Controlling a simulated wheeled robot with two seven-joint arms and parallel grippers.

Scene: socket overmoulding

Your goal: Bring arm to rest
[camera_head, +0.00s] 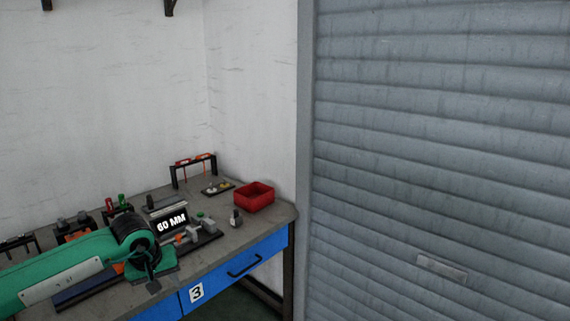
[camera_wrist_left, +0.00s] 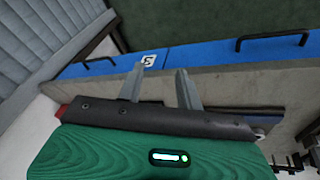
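My left arm, green with black joints, comes in from the left in the head view. My left gripper (camera_head: 152,284) points down over the front edge of the workbench (camera_head: 225,245). In the left wrist view the two grey fingers of my left gripper (camera_wrist_left: 160,86) stand apart with nothing between them. Behind them are the bench's front edge and the blue drawer fronts (camera_wrist_left: 185,57). My right gripper does not show in either view.
A red bin (camera_head: 254,198) stands at the bench's right end. A display reading 60 MM (camera_head: 171,222) and a fixture (camera_head: 203,231) are right of my arm. A black rack (camera_head: 195,163) stands at the back. A grey shutter (camera_head: 440,150) fills the right.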

